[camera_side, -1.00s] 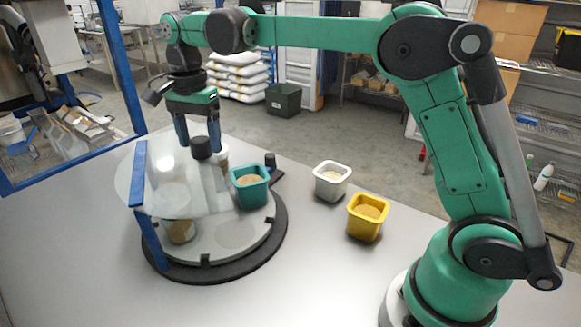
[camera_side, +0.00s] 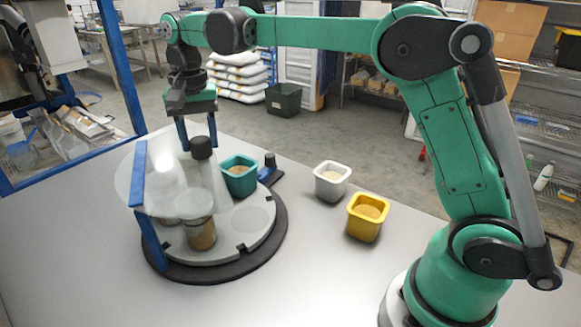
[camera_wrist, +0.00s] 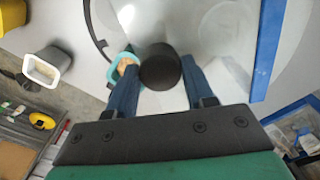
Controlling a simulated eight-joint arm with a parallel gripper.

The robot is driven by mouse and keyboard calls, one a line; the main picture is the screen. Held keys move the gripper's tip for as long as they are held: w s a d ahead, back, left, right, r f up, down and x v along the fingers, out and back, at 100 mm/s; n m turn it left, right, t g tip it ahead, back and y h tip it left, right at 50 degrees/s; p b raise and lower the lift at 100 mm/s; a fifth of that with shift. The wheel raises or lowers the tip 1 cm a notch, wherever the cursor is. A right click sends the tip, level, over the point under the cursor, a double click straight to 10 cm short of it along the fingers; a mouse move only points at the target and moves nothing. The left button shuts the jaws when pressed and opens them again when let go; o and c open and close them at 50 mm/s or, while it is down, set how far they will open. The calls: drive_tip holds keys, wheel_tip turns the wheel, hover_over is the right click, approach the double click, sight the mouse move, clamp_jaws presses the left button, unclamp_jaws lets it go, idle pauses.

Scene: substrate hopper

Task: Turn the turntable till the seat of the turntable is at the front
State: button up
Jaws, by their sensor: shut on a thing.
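The grey turntable (camera_side: 222,246) sits on a black round base on the table, partly under a clear pane. Its black knob (camera_side: 201,147) stands above the pane. My gripper (camera_side: 198,143) reaches down from above and is shut on the knob; in the wrist view the knob (camera_wrist: 160,67) sits between the blue fingers. A round seat mark (camera_side: 254,219) lies empty on the turntable's right front. A jar with brown contents (camera_side: 201,234) stands at the front, left of that mark. A teal pot (camera_side: 239,181) stands toward the right back. Another jar behind the pane is unclear.
A white pot (camera_side: 331,184) and a yellow pot (camera_side: 366,224) stand on the table to the right. A blue post (camera_side: 152,240) holds the pane at the left. A small black-knobbed blue piece (camera_side: 269,172) sits behind the turntable.

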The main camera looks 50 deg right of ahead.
drive_tip(key=n, duration=0.3)
drive_tip(key=shift+n, duration=0.4)
drive_tip(key=n, duration=0.4)
drive_tip(key=o, duration=0.9)
drive_tip(key=shift+r, duration=3.5)
